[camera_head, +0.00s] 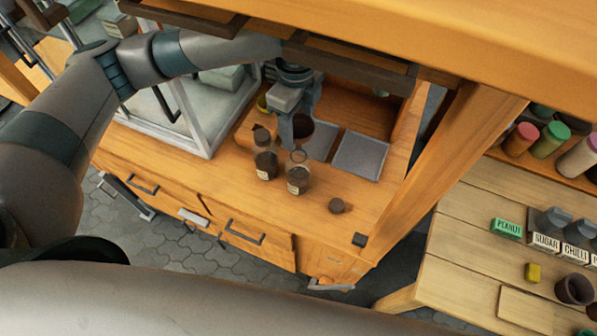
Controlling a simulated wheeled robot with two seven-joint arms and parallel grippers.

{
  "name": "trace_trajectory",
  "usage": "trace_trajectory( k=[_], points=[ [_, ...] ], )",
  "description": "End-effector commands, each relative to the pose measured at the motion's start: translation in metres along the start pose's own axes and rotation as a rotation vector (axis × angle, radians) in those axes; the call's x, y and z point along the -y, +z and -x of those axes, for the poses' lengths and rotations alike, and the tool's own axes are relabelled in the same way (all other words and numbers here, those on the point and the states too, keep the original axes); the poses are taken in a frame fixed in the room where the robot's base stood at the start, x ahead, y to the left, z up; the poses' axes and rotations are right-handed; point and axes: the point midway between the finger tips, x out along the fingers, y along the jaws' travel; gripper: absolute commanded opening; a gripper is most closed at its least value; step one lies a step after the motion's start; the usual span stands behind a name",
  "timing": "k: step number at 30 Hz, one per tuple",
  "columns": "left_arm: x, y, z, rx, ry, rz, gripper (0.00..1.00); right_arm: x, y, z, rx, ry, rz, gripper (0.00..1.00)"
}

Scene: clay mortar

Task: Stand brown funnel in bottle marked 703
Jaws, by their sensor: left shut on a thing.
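My left gripper (290,133) points down over the wooden bench and is shut on the brown funnel (302,124), whose wide dark mouth faces up. Two dark-filled bottles with pale labels stand upright below: the front bottle (298,182) with a clear open neck, and the left bottle (266,167). The funnel is just above and behind the front bottle's neck; I cannot tell whether its tip touches it. The label numbers are too small to read, so I cannot tell which bottle is 703. My right gripper is out of view.
A small round brown piece (336,206) lies right of the bottles. A grey tray (361,155) lies behind it. A glass-sided case (190,110) stands left. A shelf overhangs the back, with a wooden post (440,175) right. The bench front is mostly clear.

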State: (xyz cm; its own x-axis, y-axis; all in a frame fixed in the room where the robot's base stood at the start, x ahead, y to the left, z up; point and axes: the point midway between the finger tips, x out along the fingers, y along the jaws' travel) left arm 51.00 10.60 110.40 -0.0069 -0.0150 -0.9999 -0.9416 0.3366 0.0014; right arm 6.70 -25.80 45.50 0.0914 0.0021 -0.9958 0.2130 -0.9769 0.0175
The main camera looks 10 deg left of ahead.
Motion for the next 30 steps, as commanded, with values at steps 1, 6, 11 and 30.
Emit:
trace_trajectory(
  k=[1,6,11,30],
  points=[
    [0.0001,0.0001,0.0002,0.000,0.000,0.000,0.33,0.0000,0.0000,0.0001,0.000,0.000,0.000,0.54],
    [-0.0001,0.0000,-0.0003,0.000,0.000,0.000,0.33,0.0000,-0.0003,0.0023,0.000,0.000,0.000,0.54],
    [0.0001,0.0001,-0.0021,0.000,0.000,0.000,0.33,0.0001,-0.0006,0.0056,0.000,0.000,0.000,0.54],
    [0.0003,0.0001,-0.0052,0.000,0.000,0.000,0.33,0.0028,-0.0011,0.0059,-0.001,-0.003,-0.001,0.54]
  ],
)
